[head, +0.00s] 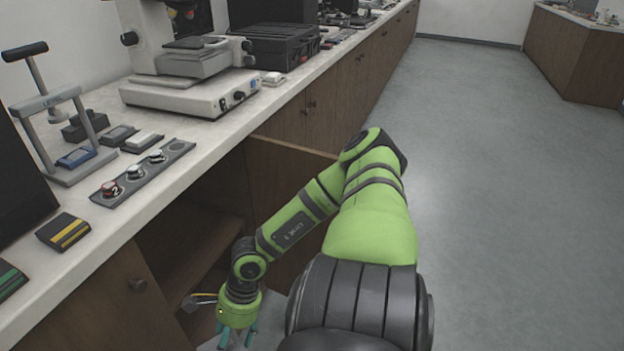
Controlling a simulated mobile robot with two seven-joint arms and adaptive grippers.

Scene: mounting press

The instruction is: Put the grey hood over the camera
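One of my arms, apparently the right, reaches down from the bottom centre. Its gripper (237,339) hangs low in front of the open cabinet (205,222), its teal fingertips cut off by the bottom edge. Something pale grey shows around the fingers, but I cannot tell whether it is the hood or whether the fingers hold it. I cannot make out a grey hood for certain. A microscope (190,92) stands on the counter at the upper left, its top cut off; no camera is clearly seen. My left gripper is not in view.
The counter (225,140) carries a lever press (58,130), a strip with several round wells (142,172), small boxes and a black case (276,45). The cabinet door (285,190) stands open beside my arm. The grey floor (480,180) at right is clear.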

